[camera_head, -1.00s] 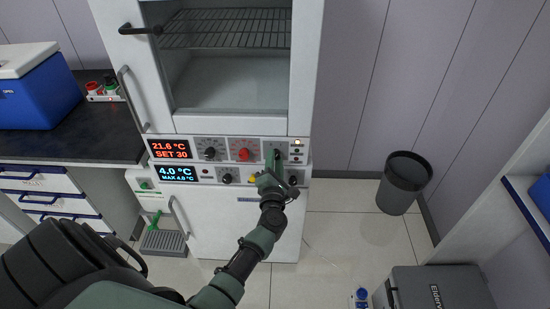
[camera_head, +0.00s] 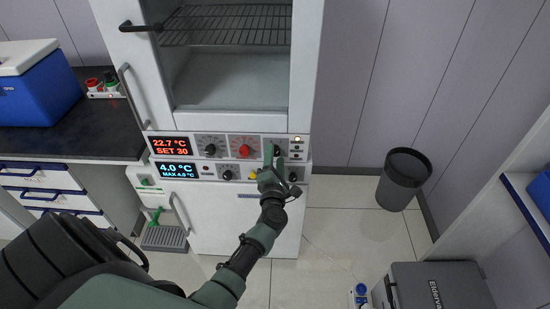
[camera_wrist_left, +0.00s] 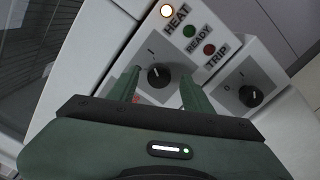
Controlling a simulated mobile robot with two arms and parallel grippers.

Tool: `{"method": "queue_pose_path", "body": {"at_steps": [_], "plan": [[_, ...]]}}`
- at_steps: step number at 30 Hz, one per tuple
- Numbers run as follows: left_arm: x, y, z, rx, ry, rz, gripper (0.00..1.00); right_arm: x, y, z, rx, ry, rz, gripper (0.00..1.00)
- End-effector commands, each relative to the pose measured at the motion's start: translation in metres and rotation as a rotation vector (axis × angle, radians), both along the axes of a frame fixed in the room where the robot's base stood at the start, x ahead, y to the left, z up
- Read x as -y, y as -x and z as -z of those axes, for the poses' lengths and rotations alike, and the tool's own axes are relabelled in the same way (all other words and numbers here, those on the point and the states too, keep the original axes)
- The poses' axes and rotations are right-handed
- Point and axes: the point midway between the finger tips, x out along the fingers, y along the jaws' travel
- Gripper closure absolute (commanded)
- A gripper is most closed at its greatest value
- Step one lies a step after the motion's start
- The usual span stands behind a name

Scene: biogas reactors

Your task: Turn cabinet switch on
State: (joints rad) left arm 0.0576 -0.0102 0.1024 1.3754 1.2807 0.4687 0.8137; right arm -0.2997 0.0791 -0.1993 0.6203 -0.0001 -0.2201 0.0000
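The white cabinet (camera_head: 305,60) has a panel with a lit red display (camera_head: 170,147) reading 22.7 °C, SET 30. Its black rotary switch (camera_wrist_left: 158,77) is at the panel's upper right, in the head view (camera_head: 277,151) partly behind my gripper. The switch's white mark points roughly toward the "I" label. My right gripper is out of view.
A red knob (camera_head: 244,151) is to the left. A bin (camera_head: 403,182) and a grey case (camera_head: 435,285) stand right on the floor.

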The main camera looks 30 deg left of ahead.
Motion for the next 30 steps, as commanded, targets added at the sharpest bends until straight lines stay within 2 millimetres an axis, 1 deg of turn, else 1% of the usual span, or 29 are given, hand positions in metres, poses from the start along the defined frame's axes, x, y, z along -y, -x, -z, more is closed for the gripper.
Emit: {"method": "queue_pose_path", "body": {"at_steps": [5, 8, 11, 18, 21, 24, 30], "plan": [[0.000, 0.000, -0.001, 0.002, 0.000, -0.001, 0.50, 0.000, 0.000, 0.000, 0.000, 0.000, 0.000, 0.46], [0.002, 0.004, 0.000, 0.001, 0.000, 0.000, 0.50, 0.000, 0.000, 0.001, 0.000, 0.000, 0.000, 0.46], [0.009, 0.014, 0.001, 0.000, 0.002, 0.000, 0.50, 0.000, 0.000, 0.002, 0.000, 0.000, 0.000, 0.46], [0.030, 0.050, 0.001, 0.001, 0.002, -0.001, 0.50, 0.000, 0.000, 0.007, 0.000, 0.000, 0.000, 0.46], [0.036, 0.060, 0.001, 0.001, 0.002, -0.001, 0.50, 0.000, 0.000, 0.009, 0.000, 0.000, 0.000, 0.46], [0.040, 0.065, 0.000, 0.001, 0.000, 0.000, 0.50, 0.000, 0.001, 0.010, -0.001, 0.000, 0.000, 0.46], [0.041, 0.067, -0.001, 0.001, -0.001, -0.001, 0.50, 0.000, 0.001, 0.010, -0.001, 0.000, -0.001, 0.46]]}}
